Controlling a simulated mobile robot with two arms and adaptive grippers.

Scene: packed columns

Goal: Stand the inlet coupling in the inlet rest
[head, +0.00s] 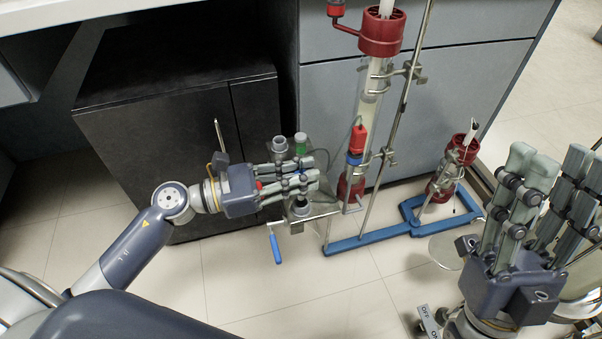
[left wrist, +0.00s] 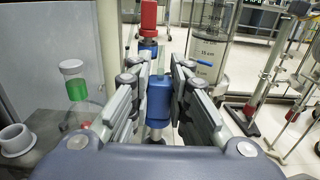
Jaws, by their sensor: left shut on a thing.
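My left gripper (head: 315,172) reaches in from the left, over a small clear stand beside the column. In the left wrist view it is shut on a blue cylindrical piece (left wrist: 160,98), which I take for the inlet coupling; a grey lower part shows under it. A grey round holder (head: 279,145) stands behind the fingers and also shows in the left wrist view (left wrist: 15,139). A second round holder (head: 301,207) is in front of them. I cannot tell which is the inlet rest. My right gripper (head: 548,160) is open and empty at the right.
A green vial (head: 301,139) stands near the grey holder. The glass column with a red and blue fitting (head: 358,138) rises just beyond my left fingertips. A blue base (head: 375,238) and metal rods crowd the right. A blue-handled crank (head: 276,248) hangs in front.

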